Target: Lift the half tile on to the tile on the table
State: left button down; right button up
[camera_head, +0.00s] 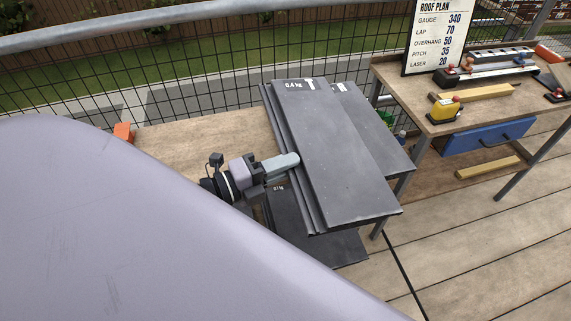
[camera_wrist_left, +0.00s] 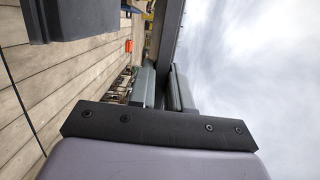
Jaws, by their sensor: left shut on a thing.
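A narrow dark grey half tile (camera_head: 335,155) with a "0.4 kg" label shows above the table in the head view. My left gripper (camera_head: 290,162) is at its left long edge, shut on it. Further dark tile edges show close along its left side; I cannot tell whether they touch it. Another dark tile (camera_head: 386,140) shows partly behind it at the right. A dark tile (camera_head: 285,220) with a "0.7 kg" label lies lower, partly covered. In the left wrist view, a dark slab (camera_wrist_left: 168,38) shows at my left gripper's fingers (camera_wrist_left: 163,88). My right gripper is not in view.
The wooden table (camera_head: 190,138) has bare room at the left, with an orange object (camera_head: 123,132) at its edge. A mesh fence (camera_head: 200,75) runs behind.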

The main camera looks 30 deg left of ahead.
pick_arm(q)
jog(key=w+a+f+b, duration=0.3)
jog(key=b, duration=0.2)
jog(key=w+a+f+b, duration=0.3)
jog(key=a+b, duration=0.1)
jog(key=shift+w+a+f+b, duration=0.2)
jog(key=shift+f+b, duration=0.15)
jog(key=shift+f, duration=0.05)
jog(key=shift+f+b, duration=0.55)
jog(key=shift+f, duration=0.4)
jog(key=shift+s+p, duration=0.1)
jog(key=shift+p, duration=0.3)
jog(key=shift+f, duration=0.15)
dwell(0.6)
jog(key=shift+f, duration=0.15)
jog(key=shift+f+b, duration=0.6)
jog(key=shift+b, duration=0.1)
